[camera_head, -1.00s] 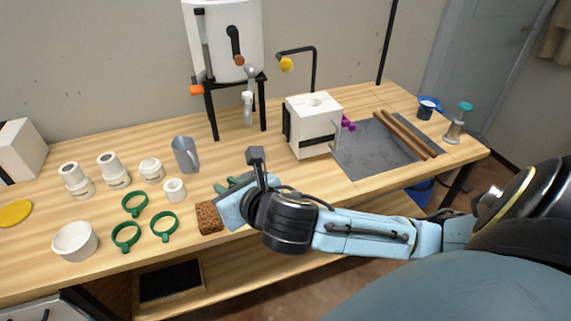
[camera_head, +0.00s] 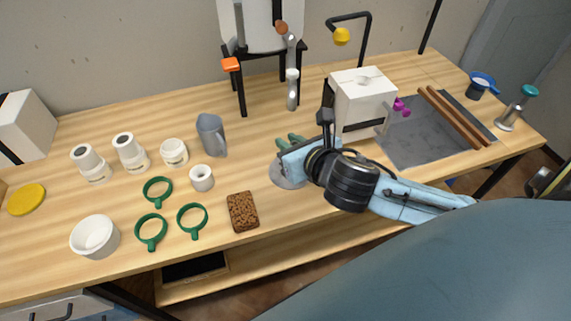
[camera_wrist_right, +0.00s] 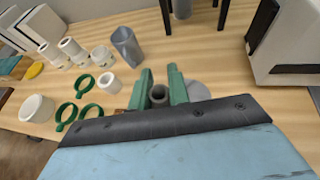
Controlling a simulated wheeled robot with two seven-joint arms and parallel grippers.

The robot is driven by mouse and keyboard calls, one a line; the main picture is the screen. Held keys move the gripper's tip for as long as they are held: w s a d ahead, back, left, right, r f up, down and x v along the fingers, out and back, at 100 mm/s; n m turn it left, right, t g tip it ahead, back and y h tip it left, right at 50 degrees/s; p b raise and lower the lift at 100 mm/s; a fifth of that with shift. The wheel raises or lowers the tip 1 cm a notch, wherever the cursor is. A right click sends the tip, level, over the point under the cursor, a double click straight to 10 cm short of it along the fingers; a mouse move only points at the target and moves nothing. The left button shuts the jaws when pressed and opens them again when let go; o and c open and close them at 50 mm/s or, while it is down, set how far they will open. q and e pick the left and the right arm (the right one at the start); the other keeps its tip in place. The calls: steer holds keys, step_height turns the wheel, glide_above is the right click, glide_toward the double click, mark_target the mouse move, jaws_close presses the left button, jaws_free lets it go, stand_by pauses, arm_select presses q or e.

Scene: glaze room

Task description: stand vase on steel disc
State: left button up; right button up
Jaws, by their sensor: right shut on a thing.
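My right gripper (camera_head: 289,143) has green fingers, and the wrist view shows them (camera_wrist_right: 160,82) shut on a small grey vase (camera_wrist_right: 158,93) with a round dark mouth facing the camera. In the head view the gripper hides the vase. The steel disc (camera_head: 278,178) is a flat grey round on the table, partly covered by my gripper in the head view. In the wrist view the disc (camera_wrist_right: 199,91) shows just right of the fingers, partly hidden by the gripper. I cannot tell whether the vase touches it. My left gripper is not in view.
A brown sponge (camera_head: 243,212), green rings (camera_head: 192,220) and a small white ring (camera_head: 201,178) lie left of my gripper. A grey jug (camera_head: 211,135) stands behind left. A white box-shaped device (camera_head: 362,98) stands close right. Bare table lies between sponge and disc.

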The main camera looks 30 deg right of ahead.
steer(key=shift+s+d+f+n+y, duration=1.6)
steer(key=shift+s+d+f, duration=2.1)
steer(key=shift+s, duration=1.3)
steer(key=r+x, duration=0.1)
steer(key=x, duration=0.4)
steer(key=w+r+b+x, duration=0.1)
steer(key=x, duration=0.5)
steer(key=r+b+x, duration=0.1)
steer(key=r+x, duration=0.1)
steer(key=x, duration=0.4)
steer(key=shift+w+a+f, duration=0.1)
steer(key=shift+w+a, duration=0.15)
steer(key=shift+w, duration=0.05)
steer(key=shift+f, duration=0.6)
steer(key=o, duration=0.8)
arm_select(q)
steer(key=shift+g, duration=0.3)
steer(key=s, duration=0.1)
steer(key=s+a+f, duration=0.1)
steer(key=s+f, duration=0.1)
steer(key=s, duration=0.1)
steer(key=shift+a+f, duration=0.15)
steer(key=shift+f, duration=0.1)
arm_select(e)
steer(key=shift+o, duration=0.3)
